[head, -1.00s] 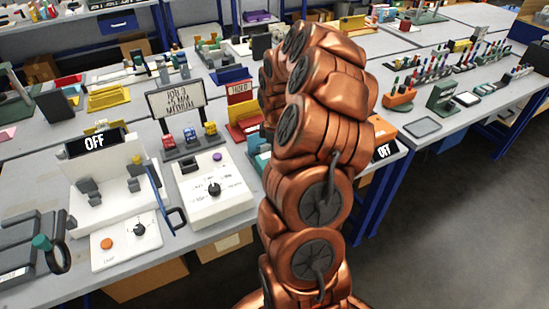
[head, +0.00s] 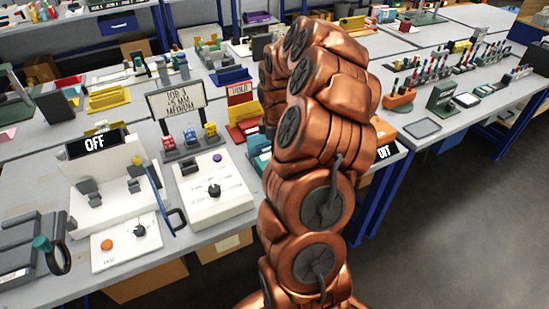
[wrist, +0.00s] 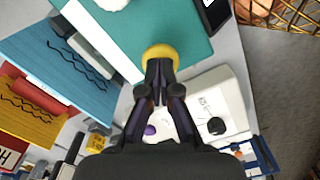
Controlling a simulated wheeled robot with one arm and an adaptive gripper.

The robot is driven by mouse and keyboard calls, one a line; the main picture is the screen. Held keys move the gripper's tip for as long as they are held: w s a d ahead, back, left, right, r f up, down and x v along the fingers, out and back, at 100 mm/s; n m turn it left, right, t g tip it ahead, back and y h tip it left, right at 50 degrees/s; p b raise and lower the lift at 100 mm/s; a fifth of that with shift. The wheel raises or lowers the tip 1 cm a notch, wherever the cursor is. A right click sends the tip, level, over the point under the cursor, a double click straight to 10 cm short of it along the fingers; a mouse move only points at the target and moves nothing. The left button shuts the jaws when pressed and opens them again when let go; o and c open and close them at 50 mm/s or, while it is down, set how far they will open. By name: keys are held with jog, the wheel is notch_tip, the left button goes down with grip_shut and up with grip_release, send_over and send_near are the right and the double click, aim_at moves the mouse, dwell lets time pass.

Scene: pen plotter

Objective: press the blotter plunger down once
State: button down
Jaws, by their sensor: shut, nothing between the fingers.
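A round yellow knob (wrist: 160,52), which looks like the blotter plunger's top, shows in the wrist view at the upper middle. It sits over a teal surface (wrist: 195,40) with a white sheet (wrist: 112,40) beside it. My gripper (wrist: 160,68) is shut and empty, its fingertips overlapping the knob's near edge in the picture. I cannot tell whether they touch it or how far the plunger is down. In the head view my copper arm hides the knob and the gripper.
In the wrist view, a white control box (wrist: 222,100) with a black dial lies right of the fingers. A blue board (wrist: 60,65) with a wavy line is at left. In the head view, an OFF display box (head: 95,175) stands left of my arm.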

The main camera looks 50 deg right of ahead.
jog(key=shift+r+p, duration=0.4)
jog(key=shift+r, duration=2.05)
jog(key=shift+a, duration=0.1)
